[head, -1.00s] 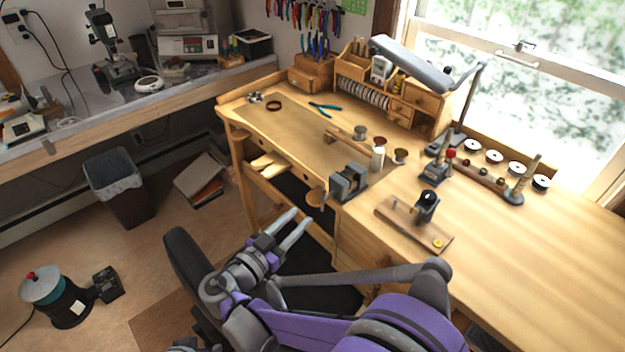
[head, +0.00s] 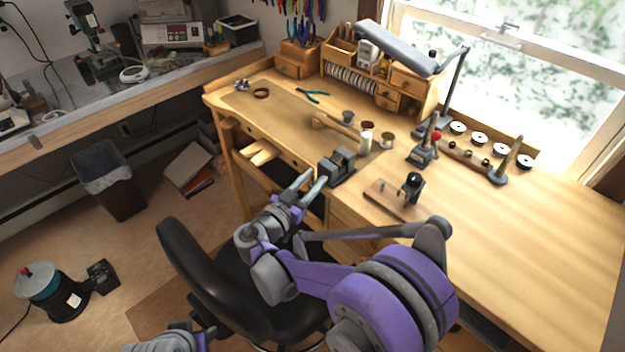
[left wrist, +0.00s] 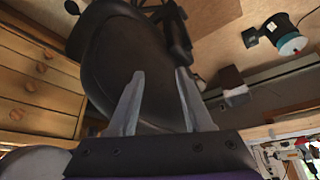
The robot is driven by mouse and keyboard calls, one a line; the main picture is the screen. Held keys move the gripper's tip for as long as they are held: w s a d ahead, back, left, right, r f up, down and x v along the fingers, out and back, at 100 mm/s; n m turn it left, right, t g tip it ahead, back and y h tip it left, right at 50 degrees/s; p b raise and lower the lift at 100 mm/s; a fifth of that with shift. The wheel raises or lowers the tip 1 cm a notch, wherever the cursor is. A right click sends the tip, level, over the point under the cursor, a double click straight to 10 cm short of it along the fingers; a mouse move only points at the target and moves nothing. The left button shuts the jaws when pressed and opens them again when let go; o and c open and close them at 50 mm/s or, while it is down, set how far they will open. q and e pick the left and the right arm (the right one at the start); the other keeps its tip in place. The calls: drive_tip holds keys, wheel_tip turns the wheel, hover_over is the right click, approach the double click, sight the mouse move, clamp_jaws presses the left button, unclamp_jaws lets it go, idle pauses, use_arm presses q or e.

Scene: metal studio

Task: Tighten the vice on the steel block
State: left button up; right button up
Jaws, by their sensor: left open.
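The grey vice (head: 338,168) is fixed at the front edge of the wooden workbench. I cannot clearly tell the steel block from the vice jaws at this size. The front of the vice, where its handle is, is partly covered by my right gripper. My right gripper (head: 312,181) is just in front of and left of the vice, its two fingers apart and pointing at it. I cannot tell whether it touches. My left gripper (left wrist: 160,75) is open and empty in the left wrist view, low by the black chair (left wrist: 110,60) and away from the vice.
The black chair (head: 190,265) stands in front of the bench, beside my right arm. A wooden board with a black tool (head: 412,186) lies right of the vice. A white bottle (head: 366,138) and small spools stand behind it. The right bench top is largely clear.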

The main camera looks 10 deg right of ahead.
clamp_jaws()
drive_tip(key=shift+n, duration=0.3)
drive_tip(key=shift+w+a+n+g, duration=0.1)
drive_tip(key=shift+n+g, duration=0.1)
drive_tip(key=shift+n, duration=0.4)
drive_tip(key=shift+w+a+n+g, duration=0.1)
drive_tip(key=shift+n+g, duration=0.1)
drive_tip(key=shift+n, duration=0.4)
drive_tip(key=n, duration=0.4)
drive_tip(key=shift+w+a+f+g+b, duration=0.15)
drive_tip(key=shift+w+f+g+b, duration=0.1)
drive_tip(key=shift+g+b, duration=0.15)
drive_tip(key=n, duration=0.1)
drive_tip(key=n+g, duration=0.1)
drive_tip(key=n, duration=0.1)
drive_tip(key=n+b, duration=0.1)
drive_tip(key=shift+w+a+f+n, duration=0.15)
drive_tip(key=shift+w+f+n, duration=0.15)
drive_tip(key=shift+n, duration=0.1)
drive_tip(key=n, duration=0.1)
drive_tip(key=n+g+b, duration=0.1)
drive_tip(key=n, duration=0.3)
drive_tip(key=shift+f+g+h+b, duration=0.3)
drive_tip(key=shift+f+g+b, duration=0.05)
drive_tip(key=shift+f+g, duration=0.05)
